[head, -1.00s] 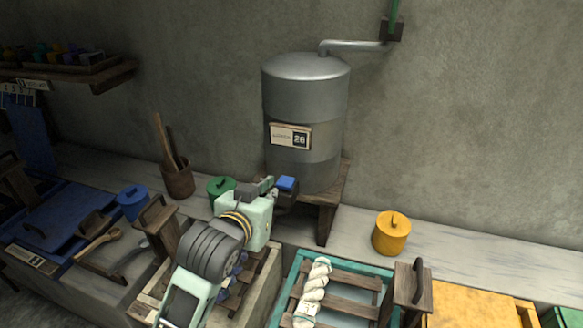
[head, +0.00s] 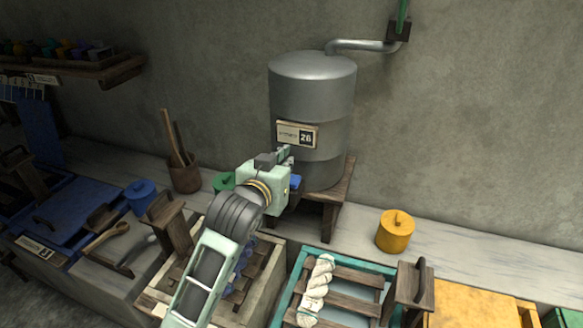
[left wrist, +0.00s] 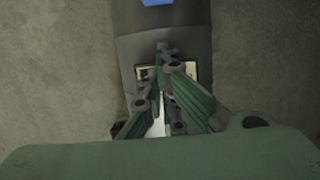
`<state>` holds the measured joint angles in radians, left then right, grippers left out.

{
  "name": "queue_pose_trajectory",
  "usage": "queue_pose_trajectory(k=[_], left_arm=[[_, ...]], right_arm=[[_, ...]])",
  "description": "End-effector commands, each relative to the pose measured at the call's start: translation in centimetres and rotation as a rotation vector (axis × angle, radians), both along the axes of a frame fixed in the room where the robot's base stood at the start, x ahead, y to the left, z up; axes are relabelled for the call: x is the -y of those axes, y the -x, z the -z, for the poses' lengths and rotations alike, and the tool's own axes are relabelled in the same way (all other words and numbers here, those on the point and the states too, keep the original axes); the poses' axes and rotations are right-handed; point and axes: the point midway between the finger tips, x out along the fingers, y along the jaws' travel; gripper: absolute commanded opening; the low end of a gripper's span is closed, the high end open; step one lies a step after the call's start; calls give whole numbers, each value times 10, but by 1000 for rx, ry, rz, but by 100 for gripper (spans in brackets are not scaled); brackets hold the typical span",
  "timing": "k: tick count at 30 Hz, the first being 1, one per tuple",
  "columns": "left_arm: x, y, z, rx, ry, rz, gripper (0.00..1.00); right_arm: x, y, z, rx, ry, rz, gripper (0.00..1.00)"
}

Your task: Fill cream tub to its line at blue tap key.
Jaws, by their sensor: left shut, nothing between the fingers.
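The blue tap key (head: 295,181) is at the foot of the grey metal tank (head: 313,100), partly hidden by my left gripper (head: 286,154). That gripper is shut and empty, just above and left of the key, in front of the tank. In the left wrist view the shut fingers (left wrist: 164,62) point at the tank's label, and the blue key (left wrist: 157,3) shows at the top edge. The cream tub (head: 273,297) stands below, with wooden slats and bluish yarn inside. My left arm covers much of it; its line and water level cannot be seen. My right gripper is not in view.
The tank stands on a wooden stand (head: 331,210). A yellow lidded pot (head: 395,231) is to the right, green and blue (head: 140,196) pots to the left. A teal tub (head: 291,292) with a white skein adjoins the cream tub. The bench between stand and yellow pot is clear.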

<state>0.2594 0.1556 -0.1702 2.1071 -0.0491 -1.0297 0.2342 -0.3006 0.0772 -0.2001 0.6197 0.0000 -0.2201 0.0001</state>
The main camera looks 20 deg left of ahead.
Motion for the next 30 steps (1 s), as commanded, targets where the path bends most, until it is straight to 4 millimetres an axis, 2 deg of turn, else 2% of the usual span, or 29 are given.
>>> queue_pose_trajectory(k=[3,8,10,15,30], left_arm=[[1,-22,3,-1,0,0,0],[2,-45,12,-3,0,-1,0],[2,-42,27,-6,0,0,0],[1,-42,44,-2,0,-1,0],[2,-42,55,-1,1,0,0]], right_arm=[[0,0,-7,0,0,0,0],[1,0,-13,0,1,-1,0],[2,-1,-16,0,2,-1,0],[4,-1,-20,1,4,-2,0],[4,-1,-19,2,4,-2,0]])
